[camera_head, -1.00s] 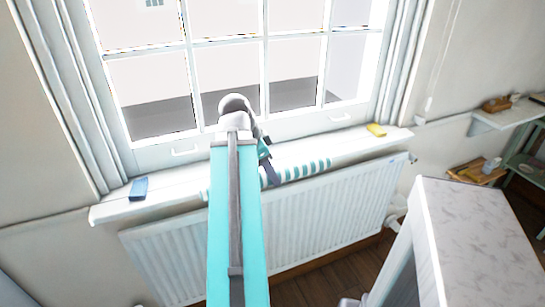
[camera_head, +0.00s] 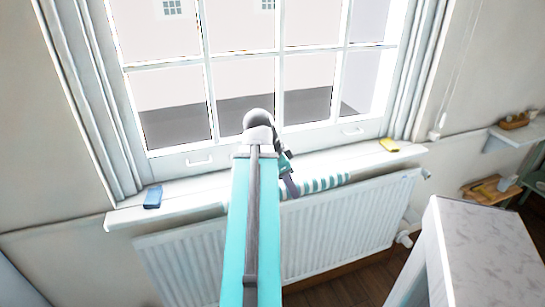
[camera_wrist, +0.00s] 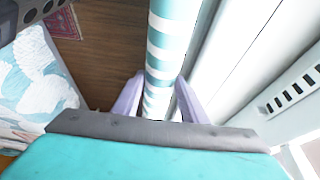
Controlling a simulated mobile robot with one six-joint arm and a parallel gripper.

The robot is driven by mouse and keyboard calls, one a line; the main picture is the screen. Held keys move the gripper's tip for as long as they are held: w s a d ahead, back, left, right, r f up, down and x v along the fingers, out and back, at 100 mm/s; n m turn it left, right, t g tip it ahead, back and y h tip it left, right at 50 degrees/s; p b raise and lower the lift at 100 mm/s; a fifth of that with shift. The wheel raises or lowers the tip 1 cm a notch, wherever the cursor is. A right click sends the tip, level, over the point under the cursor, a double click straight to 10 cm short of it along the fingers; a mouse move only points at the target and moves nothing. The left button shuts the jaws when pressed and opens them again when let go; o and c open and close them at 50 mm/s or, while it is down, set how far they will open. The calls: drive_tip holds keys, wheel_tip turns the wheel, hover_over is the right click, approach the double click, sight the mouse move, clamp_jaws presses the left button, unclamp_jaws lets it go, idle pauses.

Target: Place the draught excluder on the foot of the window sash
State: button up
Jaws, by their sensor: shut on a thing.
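The draught excluder (camera_head: 325,182) is a long roll with teal and white stripes. My gripper (camera_head: 290,187) is shut on it. In the wrist view the excluder (camera_wrist: 158,62) runs lengthwise between the two pale purple fingers of my gripper (camera_wrist: 158,100). In the head view it lies across the front edge of the white sill, above the radiator; I cannot tell whether it touches the sill.
The white sill (camera_head: 125,217) holds a blue block (camera_head: 152,197) at its left and a yellow block (camera_head: 389,145) at its right. Between them the sill looks clear. A radiator (camera_head: 350,230) hangs below. A white-topped cabinet (camera_head: 480,250) stands at the lower right.

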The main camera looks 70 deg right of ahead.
drive_tip(key=shift+w+d+r+p, duration=0.15)
drive_tip(key=shift+w+d+p, duration=0.65)
drive_tip(key=shift+p, duration=3.25)
drive_tip(key=shift+w+d+p, duration=0.4)
drive_tip(key=shift+w+d, duration=0.75)
drive_tip(key=shift+d, duration=0.3)
drive_tip(key=shift+w+d+p, duration=0.4)
drive_tip(key=shift+w+d, duration=0.75)
drive_tip(key=shift+d, duration=0.3)
drive_tip(key=shift+w+d+p, duration=0.4)
drive_tip(key=shift+w+d, duration=0.75)
drive_tip(key=shift+d, duration=0.3)
drive_tip(key=shift+w+d+p, duration=0.35)
drive_tip(key=shift+w+d, duration=0.3)
drive_tip(key=shift+d, duration=0.15)
drive_tip(key=shift+w+d+p, duration=0.3)
drive_tip(key=shift+w+d, duration=0.3)
drive_tip(key=shift+d, duration=0.2)
drive_tip(key=shift+a+f+p, duration=0.1)
drive_tip(key=shift+f+p, duration=0.3)
drive_tip(key=shift+f, duration=0.5)
drive_tip(key=shift+f, duration=0.2)
drive_tip(key=o, duration=1.1)
drive_tip(key=shift+r, duration=0.3)
